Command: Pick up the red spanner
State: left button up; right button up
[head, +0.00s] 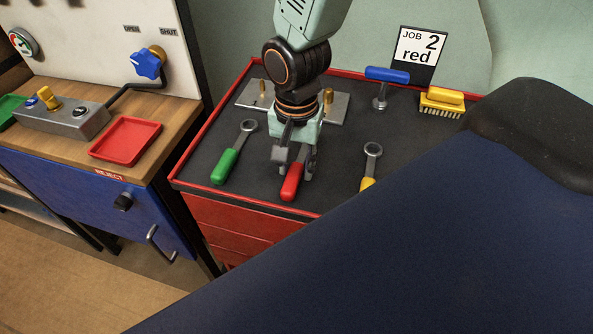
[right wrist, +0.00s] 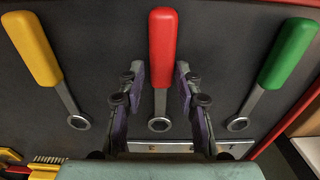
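The red spanner (head: 291,183) lies on the dark top of the red tool cabinet, partly hidden by my right gripper (head: 294,160) in the head view. In the right wrist view the red spanner (right wrist: 162,50) lies lengthwise between the two fingers of my right gripper (right wrist: 159,80). The fingers are open, with a gap on each side of the spanner's shaft. Its ring end shows between the fingers. My left gripper is in neither view.
A green spanner (head: 226,166) and a yellow spanner (head: 367,184) lie either side. Behind stand a metal plate with brass pegs (head: 340,104), a blue-handled tool (head: 387,75), a yellow brush (head: 442,98) and a "JOB 2 red" card (head: 416,50). A red tray (head: 126,139) sits on the left bench.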

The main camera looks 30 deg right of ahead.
grip_shut()
